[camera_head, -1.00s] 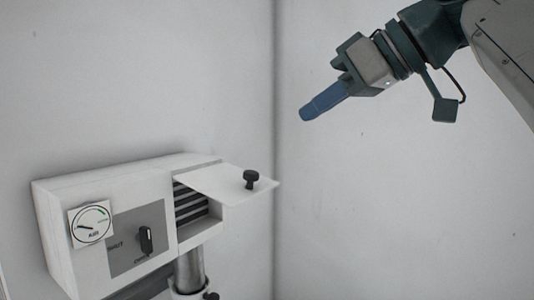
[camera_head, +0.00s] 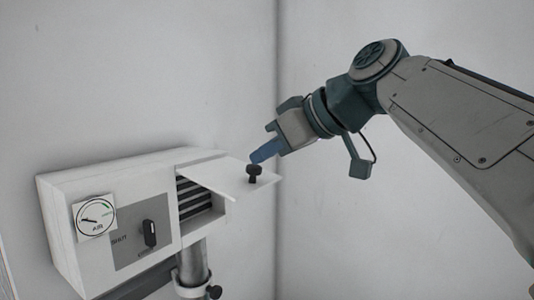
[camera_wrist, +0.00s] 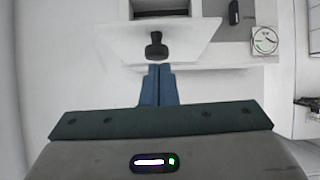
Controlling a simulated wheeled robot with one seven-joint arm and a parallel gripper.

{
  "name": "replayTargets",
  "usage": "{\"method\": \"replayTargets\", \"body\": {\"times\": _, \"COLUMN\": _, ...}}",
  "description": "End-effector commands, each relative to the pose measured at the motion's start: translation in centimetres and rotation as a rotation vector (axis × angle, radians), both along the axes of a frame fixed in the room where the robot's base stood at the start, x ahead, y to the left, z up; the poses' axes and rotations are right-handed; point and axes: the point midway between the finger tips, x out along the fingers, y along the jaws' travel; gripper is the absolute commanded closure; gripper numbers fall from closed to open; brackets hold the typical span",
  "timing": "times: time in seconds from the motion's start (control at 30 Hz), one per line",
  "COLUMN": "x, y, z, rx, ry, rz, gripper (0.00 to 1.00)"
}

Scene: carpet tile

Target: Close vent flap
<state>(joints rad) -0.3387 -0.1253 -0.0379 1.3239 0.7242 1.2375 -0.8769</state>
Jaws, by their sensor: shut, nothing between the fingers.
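The vent flap (camera_head: 225,172) is a thin white panel on the right of a white wall box. It is raised and sticks out from the box, with dark slats (camera_head: 186,199) visible beneath it. A black knob (camera_head: 254,173) stands near the flap's outer edge. In the wrist view the flap (camera_wrist: 188,38) and knob (camera_wrist: 157,46) lie just beyond the fingertips. My gripper (camera_head: 256,157) has blue fingers that are shut and empty. The fingertips are close to the knob, just above the flap in the head view. In the wrist view my gripper (camera_wrist: 159,68) points at the knob; contact is unclear.
The box front carries a round gauge (camera_head: 95,216) and a dark switch (camera_head: 150,233) on a grey panel. A metal pipe (camera_head: 193,263) with a clamp hangs below the vent. Plain walls meet in a corner behind; the space right of the flap is free.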

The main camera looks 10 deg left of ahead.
Motion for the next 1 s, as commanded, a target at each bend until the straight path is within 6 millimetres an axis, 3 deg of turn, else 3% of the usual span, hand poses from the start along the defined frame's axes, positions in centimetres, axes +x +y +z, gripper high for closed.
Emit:
{"method": "replayTargets", "body": {"times": 0.57, "x": 0.0, "y": 0.0, "z": -0.6, "rx": 0.006, "ry": -0.002, "rz": 0.000, "gripper": 1.00}}
{"method": "replayTargets", "body": {"times": 1.0, "x": -0.4, "y": 0.1, "z": -3.2, "rx": 0.110, "ry": -0.045, "rz": 0.009, "gripper": 1.00}}
